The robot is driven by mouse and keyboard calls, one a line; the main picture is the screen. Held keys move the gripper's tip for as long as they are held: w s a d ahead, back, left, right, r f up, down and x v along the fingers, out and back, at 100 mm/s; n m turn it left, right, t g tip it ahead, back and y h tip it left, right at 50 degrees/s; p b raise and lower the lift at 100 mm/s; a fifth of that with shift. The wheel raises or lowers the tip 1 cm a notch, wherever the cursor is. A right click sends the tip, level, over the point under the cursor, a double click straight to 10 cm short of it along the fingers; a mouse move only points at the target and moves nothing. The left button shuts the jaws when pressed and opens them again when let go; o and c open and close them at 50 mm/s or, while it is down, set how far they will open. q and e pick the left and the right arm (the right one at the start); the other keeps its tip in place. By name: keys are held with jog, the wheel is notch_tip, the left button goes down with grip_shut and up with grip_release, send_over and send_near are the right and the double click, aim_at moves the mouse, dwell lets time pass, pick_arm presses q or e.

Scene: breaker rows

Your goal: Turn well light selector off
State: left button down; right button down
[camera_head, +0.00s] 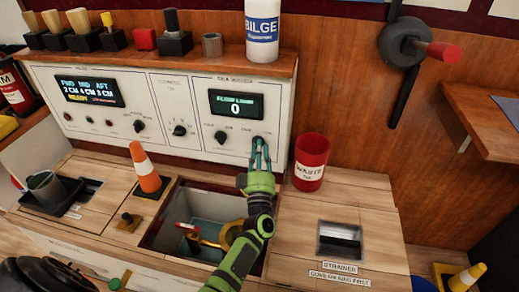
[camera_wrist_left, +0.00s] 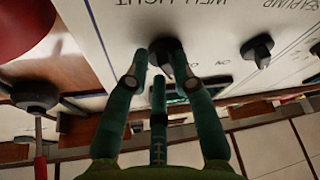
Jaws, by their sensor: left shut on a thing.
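The well light selector (camera_wrist_left: 162,46) is a black rotary knob on a white panel (camera_wrist_left: 215,20). Its "WELL LIGHT" label reads upside down in the left wrist view. In the head view, the knob sits below the right-hand display and is mostly hidden by my fingers. My left gripper (camera_head: 260,150), green with dark teal fingers, reaches up to the panel and is shut on the knob. The left wrist view shows its fingers (camera_wrist_left: 166,80) around the knob. The way the knob points is hard to tell. My right gripper is not in view.
Another black selector (camera_head: 220,137) sits just left of the gripped knob. A red waste bin (camera_head: 311,162) stands close right of my gripper. An open hatch (camera_head: 205,225) lies below my arm, with an orange cone (camera_head: 145,168) to its left. A shelf (camera_head: 190,60) overhangs the panel.

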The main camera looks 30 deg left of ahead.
pick_arm(q)
jog(key=shift+a+r+n+g+y+p, duration=0.2)
jog(key=shift+r+n+y, duration=0.1)
jog(key=shift+n, duration=0.35)
jog(key=shift+a+r+n+g+y+p, duration=0.1)
jog(key=shift+a+r+n+g+y, duration=0.15)
jog(key=shift+n, duration=0.4)
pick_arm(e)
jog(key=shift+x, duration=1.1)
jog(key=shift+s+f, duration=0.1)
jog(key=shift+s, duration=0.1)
pick_arm(q)
jog(key=c, duration=1.1)
grip_release()
jog(key=shift+s, duration=0.1)
jog(key=shift+c, duration=0.2)
jog(key=shift+f, duration=0.15)
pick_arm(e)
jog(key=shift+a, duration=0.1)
pick_arm(q)
jog(key=shift+d+f, duration=0.1)
jog(key=shift+f, duration=0.1)
jog(key=v, duration=0.7)
jog(key=shift+s, duration=0.25)
